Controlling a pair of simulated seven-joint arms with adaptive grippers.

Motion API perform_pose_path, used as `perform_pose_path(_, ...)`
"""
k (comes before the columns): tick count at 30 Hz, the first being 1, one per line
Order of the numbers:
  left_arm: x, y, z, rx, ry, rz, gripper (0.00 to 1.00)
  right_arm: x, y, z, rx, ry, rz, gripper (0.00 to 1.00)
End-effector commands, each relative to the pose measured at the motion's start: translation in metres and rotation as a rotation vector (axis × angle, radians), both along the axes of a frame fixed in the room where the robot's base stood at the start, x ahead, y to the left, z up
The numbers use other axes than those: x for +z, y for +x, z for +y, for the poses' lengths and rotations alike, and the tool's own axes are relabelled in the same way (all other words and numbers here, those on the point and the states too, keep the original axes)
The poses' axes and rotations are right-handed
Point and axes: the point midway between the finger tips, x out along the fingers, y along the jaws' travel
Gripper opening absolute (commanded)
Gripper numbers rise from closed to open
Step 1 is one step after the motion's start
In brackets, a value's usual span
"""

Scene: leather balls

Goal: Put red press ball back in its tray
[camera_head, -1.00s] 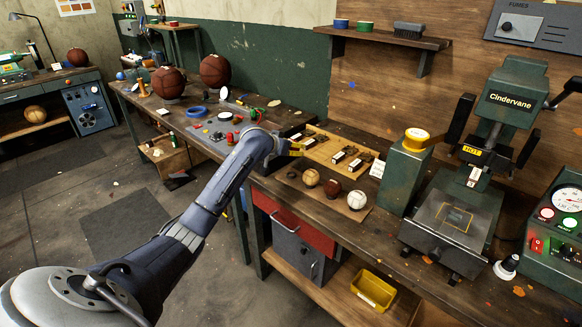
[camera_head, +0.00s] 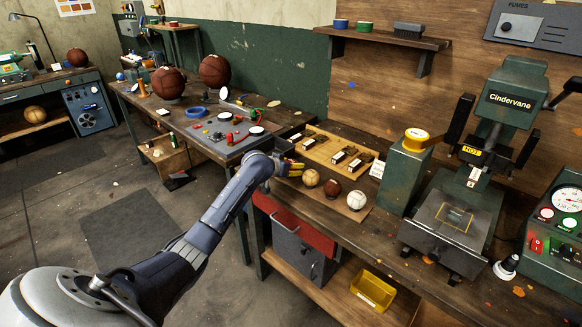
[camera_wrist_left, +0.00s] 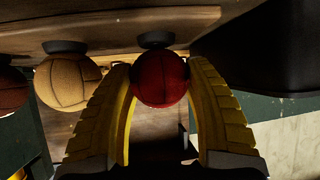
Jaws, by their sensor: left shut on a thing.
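The red press ball (camera_wrist_left: 161,80) is between the yellow fingers of my left gripper (camera_wrist_left: 162,95) in the left wrist view, and the fingers are shut on it. A dark round cup (camera_wrist_left: 155,40) shows right against the ball's edge; I cannot tell if they touch. In the head view my left gripper (camera_head: 293,168) is at the left end of the brown ball tray (camera_head: 352,211), and the red ball is hidden or too small to make out. A tan ball (camera_head: 310,178), a brown ball (camera_head: 333,188) and a white ball (camera_head: 356,200) stand in a row there. My right gripper is not seen.
A wooden board with several stamps (camera_head: 322,150) lies behind the balls. A green post with a yellow top (camera_head: 416,135) and the Cindervane press (camera_head: 460,210) stand to the right.

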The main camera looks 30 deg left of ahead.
Motion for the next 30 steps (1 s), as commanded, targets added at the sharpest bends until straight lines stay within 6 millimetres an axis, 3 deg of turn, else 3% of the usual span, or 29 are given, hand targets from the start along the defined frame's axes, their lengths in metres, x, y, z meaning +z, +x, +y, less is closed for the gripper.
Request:
perform_pose_path(13, -0.0053, 0.0002, -0.0001, 0.000, 0.000, -0.001, 0.15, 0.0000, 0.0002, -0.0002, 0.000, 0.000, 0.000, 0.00)
perform_pose_path(14, -0.0060, 0.0001, -0.0001, 0.000, 0.000, 0.000, 0.55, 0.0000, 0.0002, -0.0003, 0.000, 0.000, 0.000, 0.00)
perform_pose_path(16, -0.0057, 0.0001, -0.0001, 0.000, 0.000, -0.001, 0.63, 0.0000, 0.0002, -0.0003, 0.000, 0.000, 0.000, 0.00)
perform_pose_path(30, 0.0030, -0.0039, 0.0008, 0.000, 0.001, -0.001, 0.63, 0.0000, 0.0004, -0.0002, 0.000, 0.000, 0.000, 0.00)
